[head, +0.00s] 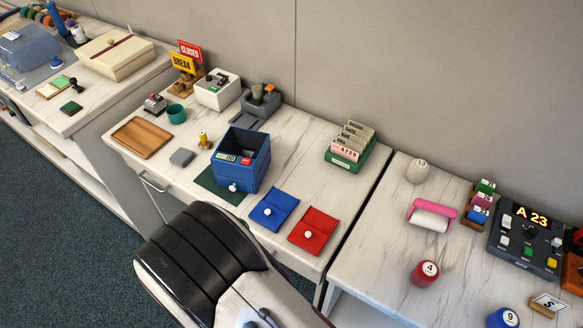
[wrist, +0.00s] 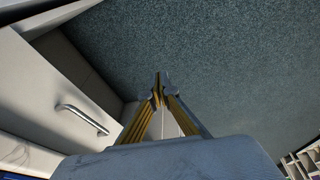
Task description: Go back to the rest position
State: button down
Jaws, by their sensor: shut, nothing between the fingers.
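My gripper (wrist: 158,92) shows in the wrist view with its yellow-sided fingers meeting at the tips. It is shut and holds nothing. It points over the dark carpet (wrist: 215,50), beside the white front of a counter with a metal handle (wrist: 82,119). In the head view my gripper is not visible; a large black and white part of my arm fills the lower middle, in front of the middle counter.
The middle counter (head: 290,152) carries a blue box (head: 226,174), blue pouch (head: 273,213), red pouch (head: 317,241) and wooden tray (head: 141,138). The right counter (head: 376,265) holds a pink roller (head: 447,207) and a red ball (head: 424,279). Carpet (head: 60,220) lies open at left.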

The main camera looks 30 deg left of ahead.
jog(key=w+d+r+m+g+h, duration=0.1)
jog(key=w+d+r+m, duration=0.1)
jog(key=w+d+r, duration=0.45)
jog(key=w+d+r+m, duration=0.15)
jog(key=d+r, duration=0.25)
jog(key=r, duration=0.6)
jog(key=w+d+r+m+g+h, duration=0.1)
jog(key=w+d+r+m, duration=0.25)
jog(key=d+r, duration=0.35)
jog(key=w+d+r+m+t, duration=0.1)
jog(key=d+r+m+t, duration=0.2)
jog(key=d+r, duration=0.8)
jog(key=w+d+r+m+t, duration=0.1)
jog(key=d+r+m+t, duration=0.2)
jog(key=d+r+m, duration=0.3)
jog(key=d+r, duration=0.3)
jog(key=d, duration=0.3)
jog(key=d+r, duration=0.2)
jog(key=d, duration=0.4)
jog(key=shift+w+d+r+m+h, duration=0.3)
jog(key=shift+w+r, duration=0.05)
jog(key=shift+r, duration=0.05)
